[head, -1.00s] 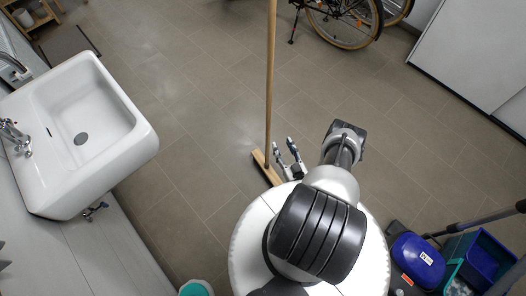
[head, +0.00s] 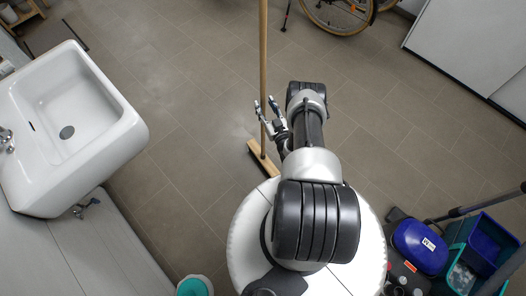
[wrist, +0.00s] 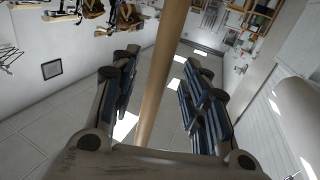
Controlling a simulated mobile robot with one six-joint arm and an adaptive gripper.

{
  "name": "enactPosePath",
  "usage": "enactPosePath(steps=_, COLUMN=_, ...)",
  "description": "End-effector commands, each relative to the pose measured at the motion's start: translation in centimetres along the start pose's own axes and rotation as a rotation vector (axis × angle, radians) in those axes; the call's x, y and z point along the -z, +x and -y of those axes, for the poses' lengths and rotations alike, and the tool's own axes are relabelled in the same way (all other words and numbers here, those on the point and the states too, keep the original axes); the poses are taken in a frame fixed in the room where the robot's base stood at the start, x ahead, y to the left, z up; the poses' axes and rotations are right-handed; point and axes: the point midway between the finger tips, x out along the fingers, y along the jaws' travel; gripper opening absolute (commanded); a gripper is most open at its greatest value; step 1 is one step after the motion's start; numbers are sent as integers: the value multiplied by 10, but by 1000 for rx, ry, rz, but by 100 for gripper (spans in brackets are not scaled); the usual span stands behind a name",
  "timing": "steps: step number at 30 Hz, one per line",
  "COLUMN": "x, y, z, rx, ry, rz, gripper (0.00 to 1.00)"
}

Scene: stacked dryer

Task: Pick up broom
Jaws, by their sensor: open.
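The broom has a long wooden handle (head: 263,70) that stands upright, with its wooden head (head: 263,158) on the tiled floor in front of my base. My gripper (head: 270,115) is at the handle, a little above the broom head in the head view. In the wrist view the handle (wrist: 160,80) runs between the two open fingers of my gripper (wrist: 160,95). Gaps show on both sides of the handle, and the fingers do not appear to touch it. The lower end of the handle is hidden behind the gripper body in the wrist view.
A white sink (head: 72,125) stands at the left. The floor around the broom is clear.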

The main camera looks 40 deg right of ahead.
Motion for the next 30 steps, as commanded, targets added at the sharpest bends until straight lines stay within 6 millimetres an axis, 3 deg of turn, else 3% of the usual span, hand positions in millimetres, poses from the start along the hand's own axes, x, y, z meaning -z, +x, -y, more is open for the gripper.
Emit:
enactPosePath(steps=6, x=-3, y=28, z=0, rx=3, ry=-1, rz=-1, gripper=42)
enactPosePath(steps=14, x=-2, y=30, z=-1, rx=1, ry=1, rz=1, gripper=42)
enactPosePath(steps=30, x=-2, y=30, z=-1, rx=1, ry=1, rz=1, gripper=7)
